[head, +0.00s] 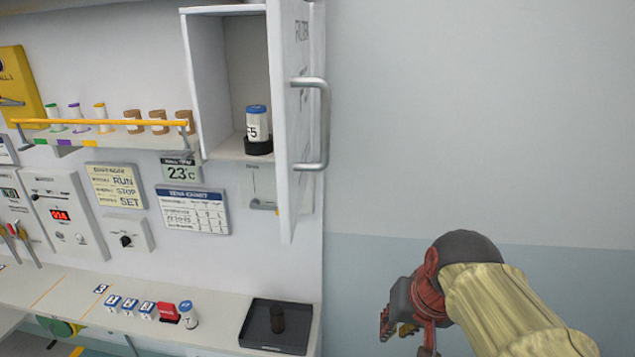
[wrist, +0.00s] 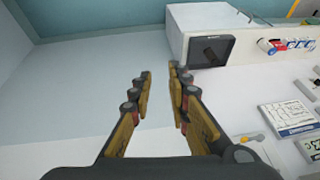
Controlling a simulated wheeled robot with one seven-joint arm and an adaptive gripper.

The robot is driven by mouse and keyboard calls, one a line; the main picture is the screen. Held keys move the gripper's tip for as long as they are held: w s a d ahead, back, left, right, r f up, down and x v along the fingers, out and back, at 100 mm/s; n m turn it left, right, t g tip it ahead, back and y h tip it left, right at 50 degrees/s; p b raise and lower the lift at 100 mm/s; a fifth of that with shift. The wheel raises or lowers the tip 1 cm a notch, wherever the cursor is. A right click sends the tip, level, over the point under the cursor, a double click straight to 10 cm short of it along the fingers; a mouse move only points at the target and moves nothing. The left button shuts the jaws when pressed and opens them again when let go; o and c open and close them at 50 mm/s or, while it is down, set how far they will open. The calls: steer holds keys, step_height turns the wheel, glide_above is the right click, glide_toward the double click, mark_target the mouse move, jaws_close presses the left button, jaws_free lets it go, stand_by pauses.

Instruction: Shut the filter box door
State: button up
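The filter box (head: 208,85) is a white cabinet on the wall in the head view. Its door (head: 298,190) stands open, swung out toward the camera, with a grey bar handle (head: 323,125) on its face. A blue-capped canister (head: 257,123) marked with a 5 stands in a dark holder inside the box. My gripper (head: 408,330) is low and to the right of the door, apart from it. In the wrist view the gripper (wrist: 160,82) has its fingers spread with nothing between them. The door is not identifiable in the wrist view.
A shelf (head: 100,137) with spools and a yellow rail is left of the box. Below, a counter (head: 225,305) carries a black tray (head: 277,325), a canister (head: 188,315), a red block and several small blue-topped blocks. The wall at right is bare.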

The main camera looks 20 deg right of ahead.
steer(key=d+r+m+p, duration=0.1)
steer(key=r+m, duration=0.1)
steer(key=r, duration=0.2)
steer(key=w+d+r+m+y+p, duration=0.1)
steer(key=d+r+m+p, duration=0.1)
steer(key=r, duration=0.2)
steer(key=d+r+m+y+p, duration=0.1)
steer(key=r+m+p, duration=0.1)
steer(key=r+m, duration=0.1)
steer(key=shift+w+d+r, duration=0.2)
steer(key=shift+w+r, duration=0.05)
steer(key=shift+r, duration=0.45)
steer(key=c, duration=0.4)
step_height(320, 180, up, 7)
steer(key=w+m+y+p, duration=0.1)
steer(key=m+y+p, duration=0.1)
steer(key=m, duration=0.1)
steer(key=shift+m, duration=0.4)
steer(key=s+a+r+m+y, duration=0.2)
steer(key=a+r+m+y, duration=0.35)
steer(key=a+r, duration=0.4)
steer(key=w+a+f+m, duration=0.1)
steer(key=w+a+f, duration=0.4)
steer(key=a, duration=0.3)
steer(key=shift+w+f+h, duration=0.25)
steer(key=shift+f+h, duration=0.1)
steer(key=shift+f, duration=0.15)
